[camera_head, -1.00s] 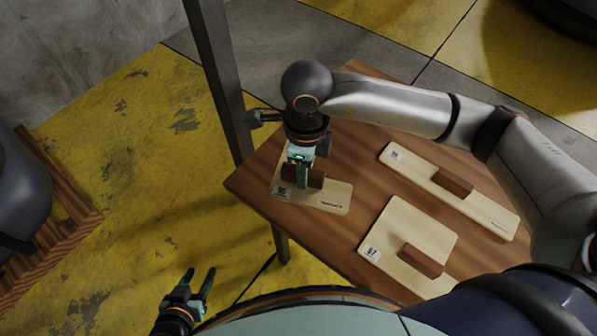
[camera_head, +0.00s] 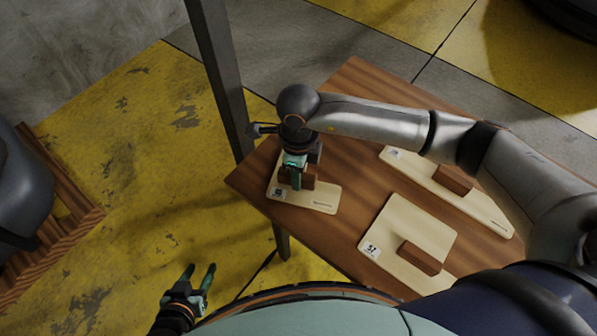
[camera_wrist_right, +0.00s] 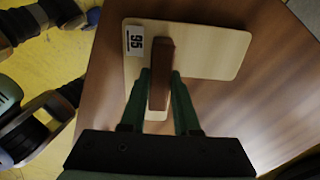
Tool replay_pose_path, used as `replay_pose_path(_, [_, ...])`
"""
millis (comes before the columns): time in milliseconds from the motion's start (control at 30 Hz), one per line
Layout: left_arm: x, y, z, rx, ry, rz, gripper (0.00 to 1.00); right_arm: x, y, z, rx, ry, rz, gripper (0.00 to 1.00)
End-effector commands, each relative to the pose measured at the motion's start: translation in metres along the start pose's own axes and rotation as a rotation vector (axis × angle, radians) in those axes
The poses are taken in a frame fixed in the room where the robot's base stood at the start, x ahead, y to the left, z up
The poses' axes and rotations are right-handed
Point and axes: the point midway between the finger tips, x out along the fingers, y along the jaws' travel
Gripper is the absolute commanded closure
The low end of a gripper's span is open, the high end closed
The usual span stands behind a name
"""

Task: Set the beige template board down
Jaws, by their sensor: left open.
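The beige template board (camera_head: 318,203) has a brown handle block and a white number label. It lies flat at the left corner of the wooden table (camera_head: 345,150), at or just above the top; I cannot tell whether it touches. My right gripper (camera_head: 296,178) is over it, its fingers closed on both sides of the handle. In the right wrist view, the board (camera_wrist_right: 210,55) shows beyond the brown handle (camera_wrist_right: 160,60) between the fingers. My left gripper (camera_head: 199,272) is open and empty, off the table at the lower left.
Two other beige boards with brown handles lie on the table: a long narrow one (camera_head: 425,175) at the back right and a wider one (camera_head: 400,225) in front. A dark metal post (camera_head: 220,75) stands close by the table's left corner.

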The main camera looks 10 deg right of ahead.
Motion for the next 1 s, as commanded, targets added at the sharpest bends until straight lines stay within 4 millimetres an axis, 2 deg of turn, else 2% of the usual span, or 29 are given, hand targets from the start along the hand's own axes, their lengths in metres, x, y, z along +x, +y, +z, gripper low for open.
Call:
replay_pose_path(33, [0.000, 0.000, 0.000, 0.000, 0.000, 0.000, 0.50, 0.000, 0.000, 0.000, 0.000, 0.000, 0.000, 0.65])
replay_pose_path(267, [0.000, 0.000, 0.000, 0.000, 0.000, 0.000, 0.50, 0.000, 0.000, 0.000, 0.000, 0.000, 0.000, 0.41])
replay_pose_path(500, [-0.001, 0.000, -0.001, 0.000, 0.000, 0.000, 0.50, -0.001, 0.000, 0.000, 0.001, 0.000, 0.000, 0.41])
replay_pose_path(633, [-0.002, 0.000, -0.003, 0.000, 0.001, 0.000, 0.50, -0.008, -0.001, 0.000, 0.000, -0.002, -0.001, 0.41])
replay_pose_path(767, [-0.001, 0.000, -0.001, 0.000, 0.002, 0.000, 0.50, -0.031, -0.001, 0.001, -0.001, -0.005, -0.004, 0.41])
replay_pose_path(1000, [0.003, 0.000, 0.002, 0.000, 0.001, 0.000, 0.50, -0.084, -0.001, 0.001, -0.001, -0.004, -0.005, 0.41])
